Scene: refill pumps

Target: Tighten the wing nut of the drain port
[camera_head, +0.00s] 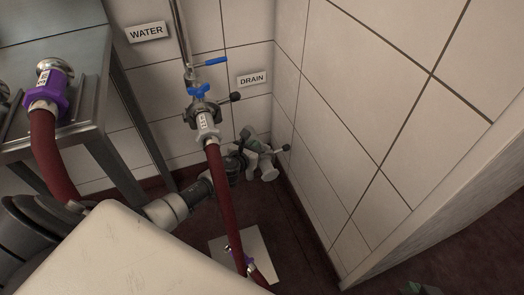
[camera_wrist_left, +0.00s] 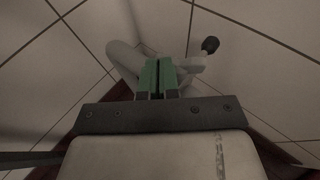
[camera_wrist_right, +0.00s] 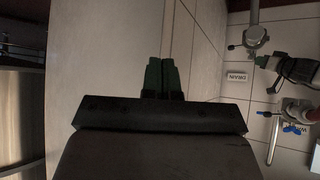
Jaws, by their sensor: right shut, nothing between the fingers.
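The drain port (camera_head: 268,168) is a grey pipe fitting low in the wall corner, below the DRAIN sign (camera_head: 252,78). A black-knobbed lever (camera_head: 285,148) sticks out of it. My left gripper (camera_head: 250,138) is right at this port. In the left wrist view its green fingertips (camera_wrist_left: 157,78) are close together with a narrow dark gap, in front of the port's pale pipe (camera_wrist_left: 126,60). The wing nut of the drain port is hidden, so I cannot tell whether the fingers grip it. My right gripper (camera_wrist_right: 162,78) is shut and empty, away from the ports.
The water port (camera_head: 200,110) above has a blue wing nut (camera_head: 200,91) and a red hose (camera_head: 222,195) hanging from it. A purple-collared hose fitting (camera_head: 45,92) stands on the metal bench (camera_head: 85,110) at left. A pale plate (camera_head: 222,247) lies on the floor.

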